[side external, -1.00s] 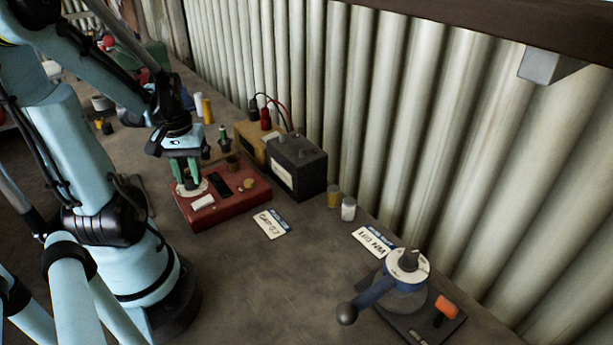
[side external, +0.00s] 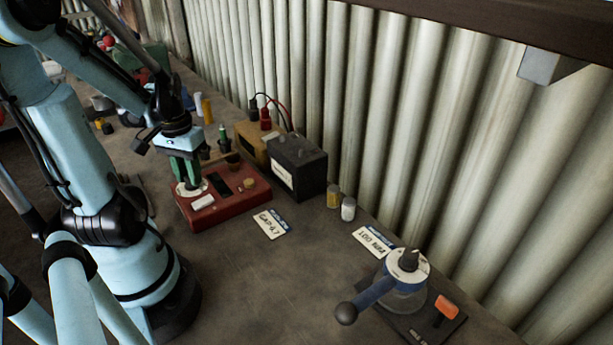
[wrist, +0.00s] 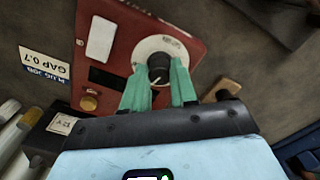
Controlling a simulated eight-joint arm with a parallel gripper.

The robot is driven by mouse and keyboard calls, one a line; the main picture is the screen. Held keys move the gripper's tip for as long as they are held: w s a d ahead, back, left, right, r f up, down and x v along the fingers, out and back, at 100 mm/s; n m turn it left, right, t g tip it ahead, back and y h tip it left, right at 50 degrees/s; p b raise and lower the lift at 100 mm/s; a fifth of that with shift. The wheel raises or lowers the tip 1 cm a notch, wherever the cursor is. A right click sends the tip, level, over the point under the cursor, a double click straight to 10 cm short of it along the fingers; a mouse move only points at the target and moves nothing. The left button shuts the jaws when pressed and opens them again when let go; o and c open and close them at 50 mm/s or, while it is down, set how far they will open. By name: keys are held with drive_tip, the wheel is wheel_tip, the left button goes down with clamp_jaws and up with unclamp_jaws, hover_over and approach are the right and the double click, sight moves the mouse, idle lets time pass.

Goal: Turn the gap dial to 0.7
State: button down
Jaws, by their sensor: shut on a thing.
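The gap dial (wrist: 160,66) is a dark knob on a round pale scale plate (wrist: 181,48), on top of the red tester box (side external: 230,209). My gripper (wrist: 160,84) has green fingers, shut on the dial knob from both sides. In the side view my gripper (side external: 187,183) points down at the box's left end and hides most of the dial. A pale pointer line shows on the knob in the wrist view, but the scale marks are too small to read. A card reading "GAP 0.7" (side external: 272,224) lies on the bench in front of the box.
A dark battery (side external: 297,168) and a yellow box (side external: 251,142) with cables stand behind the red box. Two small jars (side external: 348,209), another card (side external: 373,241) and a blue-handled lever device (side external: 408,265) are to the right. The front bench is clear.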

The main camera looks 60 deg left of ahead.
drive_tip(key=c, duration=0.9)
unclamp_jaws()
drive_tip(key=shift+r, duration=6.05)
drive_tip(key=w+d+f+m+t, duration=0.1)
drive_tip(key=w+d+m+t, duration=0.1)
drive_tip(key=w+d, duration=0.2)
drive_tip(key=w+d+f+m+t, duration=0.1)
drive_tip(key=w+d, duration=0.4)
drive_tip(key=d, duration=0.5)
drive_tip(key=w+d+f+m+t, duration=0.1)
drive_tip(key=w+d+m+t, duration=0.3)
drive_tip(key=d, duration=0.3)
drive_tip(key=shift+w+d+f, duration=0.15)
drive_tip(key=shift+w+d, duration=0.1)
drive_tip(key=shift+w, duration=0.2)
